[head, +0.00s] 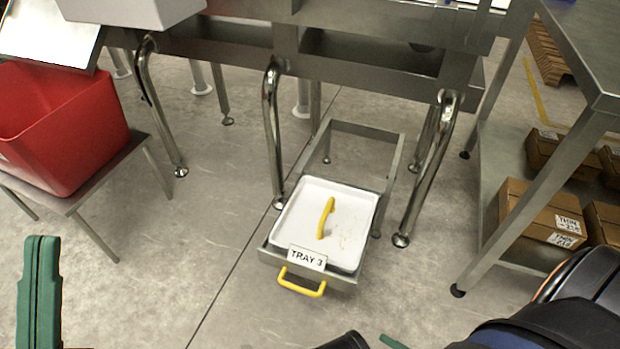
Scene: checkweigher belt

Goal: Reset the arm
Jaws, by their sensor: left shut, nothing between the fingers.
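My left gripper (42,250) stands upright at the lower left edge, its green fingers together with nothing between them. It is apart from everything around it. My right arm comes in at the lower right corner. Only a small green piece (393,342) at the bottom edge seems to belong to my right gripper, and the rest of it is cut off. A white tray (348,258) labelled TRAY 3 sits in a low metal frame under the belt.
A red bin (70,150) stands on a low metal bench (140,140) at the left. The belt's steel frame (375,55) and bent legs cross the back. A metal table (585,150) at the right holds cardboard boxes (540,212) on its lower shelf. Floor between bench and tray is clear.

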